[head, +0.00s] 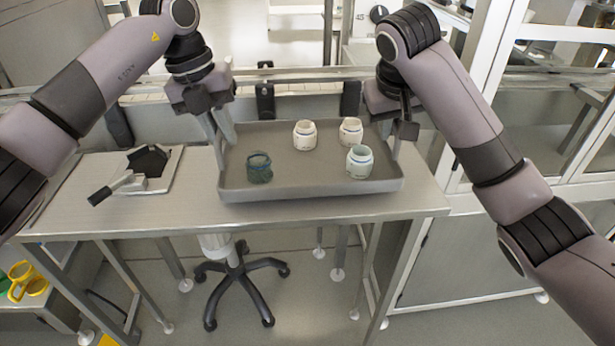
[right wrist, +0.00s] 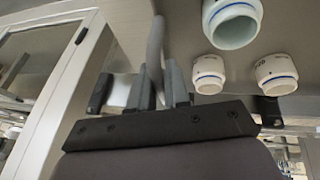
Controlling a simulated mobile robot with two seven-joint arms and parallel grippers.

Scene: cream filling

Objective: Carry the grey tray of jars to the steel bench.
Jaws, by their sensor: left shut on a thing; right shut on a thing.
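The grey tray (head: 320,190) is at the steel bench (head: 330,208), over the middle and right of its top; I cannot tell whether it rests on it or hangs just above. It looks level. Several jars stand upright in it: a dark teal jar (head: 259,168) at front left, a pale blue-white jar (head: 359,162) at front right, and white jars (head: 304,135) (head: 350,131) at the back. My left gripper (head: 219,135) is shut on the tray's left rim. My right gripper (head: 396,145) is shut on its right rim, also seen in the right wrist view (right wrist: 160,85).
A flat board (head: 160,178) with a black-handled tool (head: 118,187) lies on the bench's left part. A swivel chair base (head: 238,272) stands under the bench. A rail and wall run behind the tray. A glass-doored cabinet (head: 480,90) stands at the right.

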